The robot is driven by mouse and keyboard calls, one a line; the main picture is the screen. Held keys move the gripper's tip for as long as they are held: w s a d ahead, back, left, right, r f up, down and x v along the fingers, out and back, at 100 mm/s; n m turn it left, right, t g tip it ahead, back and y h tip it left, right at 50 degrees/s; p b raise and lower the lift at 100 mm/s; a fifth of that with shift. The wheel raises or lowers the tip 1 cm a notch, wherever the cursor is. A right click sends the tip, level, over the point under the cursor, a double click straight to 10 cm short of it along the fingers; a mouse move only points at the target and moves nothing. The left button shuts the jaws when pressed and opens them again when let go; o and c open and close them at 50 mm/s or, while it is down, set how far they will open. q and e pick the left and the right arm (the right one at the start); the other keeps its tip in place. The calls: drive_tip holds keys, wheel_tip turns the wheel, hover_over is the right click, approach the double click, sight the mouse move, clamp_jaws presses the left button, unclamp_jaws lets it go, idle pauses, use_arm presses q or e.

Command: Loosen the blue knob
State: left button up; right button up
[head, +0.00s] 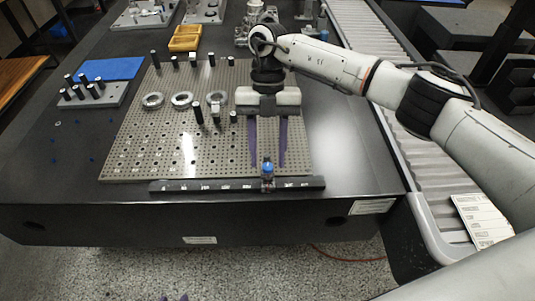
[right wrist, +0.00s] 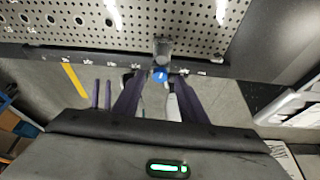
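The blue knob (head: 267,168) sits on a small dark slider on the black marked rail (head: 210,185) along the plate's front edge. It also shows in the right wrist view (right wrist: 160,76). My right gripper (head: 268,164) is open and points down at it. Its two purple fingers stand on either side of the knob, with a visible gap on each side. In the right wrist view the fingertips (right wrist: 158,78) flank the knob.
The perforated plate (head: 150,140) holds several metal rings and black posts. A grey block with posts (head: 95,95), a blue mat (head: 110,68) and a yellow tray (head: 185,38) lie behind and left. A roller conveyor (head: 425,150) runs along the right. The table front is clear.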

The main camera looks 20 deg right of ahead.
drive_tip(key=v, duration=0.9)
drive_tip(key=shift+r, duration=0.35)
drive_tip(key=shift+f, duration=0.1)
